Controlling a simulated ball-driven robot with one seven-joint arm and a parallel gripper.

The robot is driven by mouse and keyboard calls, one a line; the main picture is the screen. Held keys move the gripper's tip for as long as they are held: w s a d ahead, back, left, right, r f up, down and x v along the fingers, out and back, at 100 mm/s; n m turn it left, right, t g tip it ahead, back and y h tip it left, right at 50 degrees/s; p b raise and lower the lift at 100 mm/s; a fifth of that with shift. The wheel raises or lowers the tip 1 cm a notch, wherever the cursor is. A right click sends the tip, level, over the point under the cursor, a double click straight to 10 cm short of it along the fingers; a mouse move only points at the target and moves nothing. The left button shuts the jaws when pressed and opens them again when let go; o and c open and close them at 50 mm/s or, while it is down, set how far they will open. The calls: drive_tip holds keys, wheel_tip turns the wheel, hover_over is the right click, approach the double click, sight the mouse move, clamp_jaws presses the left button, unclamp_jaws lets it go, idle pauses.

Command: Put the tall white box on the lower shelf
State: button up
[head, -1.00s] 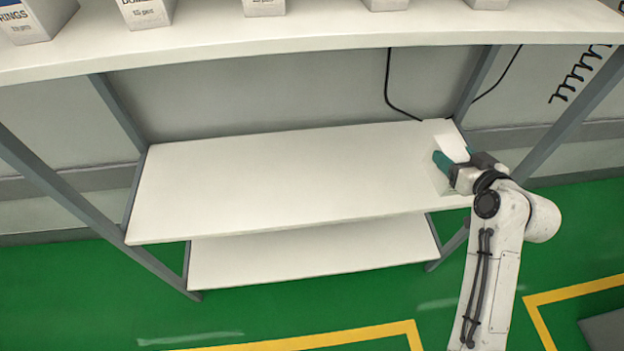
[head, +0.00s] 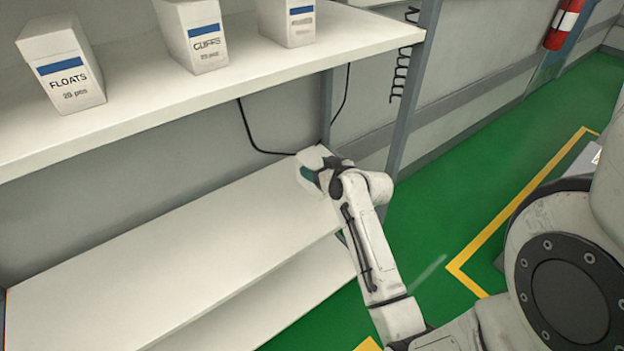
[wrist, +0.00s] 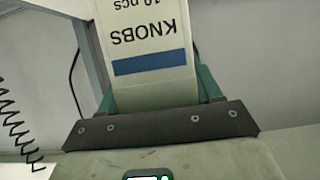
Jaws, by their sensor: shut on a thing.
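A tall white box (wrist: 150,35) fills the middle of the wrist view, with a blue band and an upside-down KNOBS label. My gripper (wrist: 155,92) is shut on it, one teal finger on each side. In the head view the box (head: 314,154) is mostly hidden behind my gripper (head: 316,176). It is over the far right end of the long white lower shelf (head: 150,245). I cannot tell whether its base touches the shelf.
The upper shelf (head: 130,120) carries white boxes labelled FLOATS (head: 72,80) and CUFFS (head: 205,45), and another beside them. Another white shelf (head: 270,295) lies below. A grey post (head: 408,100) and black cable (head: 245,125) are near the box. The lower shelf's left is bare.

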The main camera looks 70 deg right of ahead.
drive_tip(key=shift+w+d+f, duration=0.3)
drive_tip(key=shift+w+f, duration=0.15)
drive_tip(key=shift+f, duration=0.1)
drive_tip(key=shift+w+d+f, duration=0.3)
drive_tip(key=shift+w+f, duration=0.1)
drive_tip(key=shift+f, duration=0.15)
drive_tip(key=shift+w+d+f, duration=0.1)
drive_tip(key=shift+f, duration=0.85)
drive_tip(key=shift+w+d+f, duration=0.1)
drive_tip(key=shift+f, duration=0.8)
drive_tip(key=shift+f, duration=0.1)
drive_tip(key=o, duration=1.1)
drive_tip(key=shift+a, duration=0.1)
drive_tip(key=shift+o, duration=0.2)
